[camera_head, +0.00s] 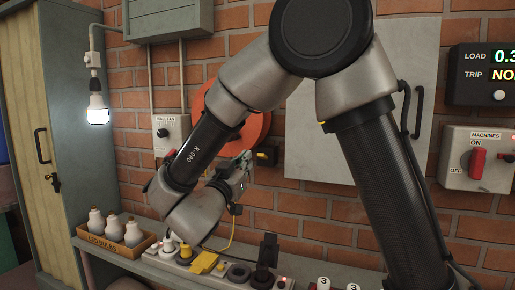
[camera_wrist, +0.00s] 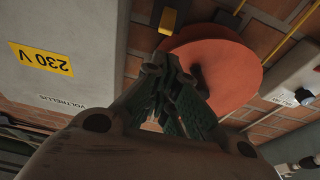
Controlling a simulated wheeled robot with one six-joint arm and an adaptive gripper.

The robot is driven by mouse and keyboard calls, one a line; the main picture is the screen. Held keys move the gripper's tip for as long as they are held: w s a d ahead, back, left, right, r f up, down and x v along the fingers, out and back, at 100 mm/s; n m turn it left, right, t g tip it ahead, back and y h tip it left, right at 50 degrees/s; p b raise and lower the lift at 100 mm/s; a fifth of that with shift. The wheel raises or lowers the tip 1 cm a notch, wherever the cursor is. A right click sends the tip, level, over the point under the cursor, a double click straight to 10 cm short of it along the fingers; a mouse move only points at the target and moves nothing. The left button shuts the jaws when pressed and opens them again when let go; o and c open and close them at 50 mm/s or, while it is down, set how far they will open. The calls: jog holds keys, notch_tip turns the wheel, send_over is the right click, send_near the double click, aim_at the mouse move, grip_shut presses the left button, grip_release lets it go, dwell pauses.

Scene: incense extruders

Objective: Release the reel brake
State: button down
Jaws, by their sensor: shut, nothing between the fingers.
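The orange-red reel (camera_head: 256,128) hangs on the brick wall, partly hidden behind my arm. It also shows as a large disc in the wrist view (camera_wrist: 235,62). A small black and yellow block (camera_head: 267,156) sits at the reel's lower right edge and may be the brake. A dark block by the reel's rim in the wrist view (camera_wrist: 170,15) seems to be the same part. My gripper (camera_head: 246,158) is in front of the reel's lower part, left of that block. In the wrist view its fingertips (camera_wrist: 162,66) are together and empty, close to the reel's rim; contact is unclear.
A grey panel (camera_head: 310,120) is right of the reel, and a wall fan switch (camera_head: 170,133) is left. Below, a shelf holds a tray of bulbs (camera_head: 108,248), plugs and a yellow connector (camera_head: 204,263). A machines switch (camera_head: 478,160) is far right.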

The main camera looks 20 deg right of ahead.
aim_at(263, 156)
jog(key=x, duration=1)
dwell(0.3)
jog(key=shift+f, duration=0.1)
